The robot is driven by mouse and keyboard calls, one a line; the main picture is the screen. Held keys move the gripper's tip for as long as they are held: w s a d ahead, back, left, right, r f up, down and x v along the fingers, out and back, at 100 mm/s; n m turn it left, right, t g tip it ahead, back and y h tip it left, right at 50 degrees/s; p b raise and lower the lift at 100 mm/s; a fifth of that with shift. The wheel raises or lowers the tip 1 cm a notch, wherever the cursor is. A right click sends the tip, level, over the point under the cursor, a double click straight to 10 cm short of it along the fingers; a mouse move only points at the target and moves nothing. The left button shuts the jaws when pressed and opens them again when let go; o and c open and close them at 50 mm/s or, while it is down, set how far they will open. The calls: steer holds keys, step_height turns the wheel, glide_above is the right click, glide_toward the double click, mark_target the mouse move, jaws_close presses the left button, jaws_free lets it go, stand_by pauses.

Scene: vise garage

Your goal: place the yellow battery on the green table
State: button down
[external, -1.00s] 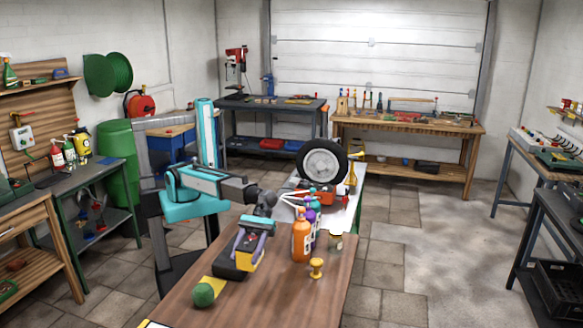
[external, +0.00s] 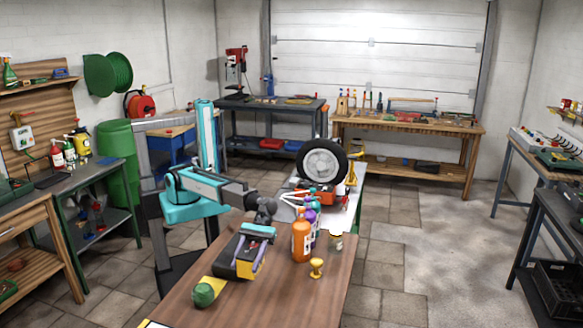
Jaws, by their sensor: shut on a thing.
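The yellow battery (external: 244,270), a blocky yellow and dark piece, is at the left part of the brown wooden tabletop in the external view. My gripper (external: 248,256) is above it, with its two purple fingers pointing down on either side, shut on it. The fingers partly cover the battery. I cannot tell whether the battery touches the tabletop. A dark-topped workbench with green legs (external: 105,172) stands at the left wall, which may be the green table.
An orange bottle (external: 301,242), a yellow knob-like item (external: 316,268) and a small jar (external: 336,242) stand right of my gripper. A green round item (external: 204,295) is at front left. A wheel (external: 322,164) stands behind. The tabletop's front right (external: 300,300) is clear.

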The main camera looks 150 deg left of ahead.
mark_target(245, 275)
steer(key=shift+f, duration=1.8)
steer(key=shift+f, duration=0.1)
steer(key=shift+f, duration=1.8)
steer(key=c, duration=0.8)
jaws_free()
steer(key=shift+f, duration=0.15)
steer(key=shift+v, duration=3.8)
steer(key=shift+o, duration=0.5)
